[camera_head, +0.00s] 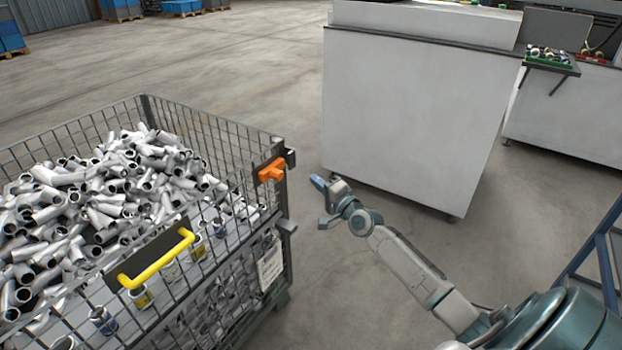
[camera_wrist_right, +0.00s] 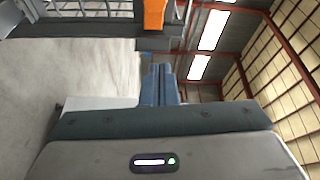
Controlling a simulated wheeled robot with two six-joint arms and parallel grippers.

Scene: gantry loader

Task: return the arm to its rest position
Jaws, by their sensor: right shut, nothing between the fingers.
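My right arm comes in from the lower right in the head view. Its gripper (camera_head: 322,188) is in the air between the wire cage and the white cabinet, over the bare floor, with nothing held. In the right wrist view the blue fingers (camera_wrist_right: 160,85) lie side by side, shut and empty. The orange block (camera_wrist_right: 154,14) on the cage's corner shows above them there. My left gripper does not show in either view.
A wire cage (camera_head: 283,200) full of grey pipe pieces (camera_head: 110,185) stands at the left, with a yellow handle (camera_head: 157,262) and an orange block (camera_head: 272,171). A white cabinet (camera_head: 410,110) stands behind my gripper. A blue frame (camera_head: 606,262) is at the right edge.

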